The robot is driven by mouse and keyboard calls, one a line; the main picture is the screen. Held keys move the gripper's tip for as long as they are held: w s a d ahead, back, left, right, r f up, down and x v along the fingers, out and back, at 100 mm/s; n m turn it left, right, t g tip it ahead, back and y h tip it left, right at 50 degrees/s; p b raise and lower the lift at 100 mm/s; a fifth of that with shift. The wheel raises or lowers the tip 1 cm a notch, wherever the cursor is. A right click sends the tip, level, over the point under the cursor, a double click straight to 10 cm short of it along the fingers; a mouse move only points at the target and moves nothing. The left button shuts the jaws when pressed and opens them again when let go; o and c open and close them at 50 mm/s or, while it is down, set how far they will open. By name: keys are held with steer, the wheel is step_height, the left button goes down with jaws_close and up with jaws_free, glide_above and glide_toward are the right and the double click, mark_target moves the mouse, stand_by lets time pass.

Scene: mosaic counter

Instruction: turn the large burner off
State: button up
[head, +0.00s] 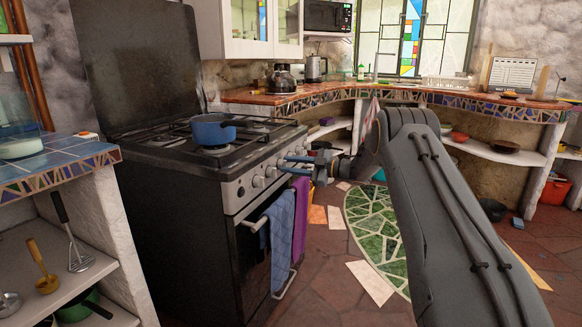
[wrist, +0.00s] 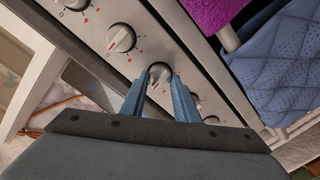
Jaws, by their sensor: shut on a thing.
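The black stove (head: 172,205) stands at left centre in the head view, with a row of round knobs on its silver front panel (head: 236,193). My gripper (head: 285,165) reaches from the right to the knobs near the panel's right end. In the wrist view, the blue fingers of my gripper (wrist: 161,92) are shut on a silver knob (wrist: 159,73). Another knob (wrist: 121,38) with red marks around it is up and left. A blue pot (head: 212,130) sits on a front burner. I cannot tell which knob belongs to the large burner, and no flame is visible.
A blue towel (head: 278,238) and a purple towel (head: 300,215) hang on the oven handle, close below the knobs. Floor to the right of the stove is open.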

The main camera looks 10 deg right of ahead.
steer(key=shift+s+f+m, duration=0.1)
steer(key=shift+f+m, duration=0.1)
steer(key=shift+m, duration=0.3)
steer(key=o, duration=1)
steer(key=shift+o, duration=0.4)
steer(key=shift+r, duration=0.1)
steer(key=v, duration=0.7)
steer(key=shift+s+d+p, duration=0.25)
steer(key=shift+d+p, duration=0.05)
steer(key=shift+p, duration=0.1)
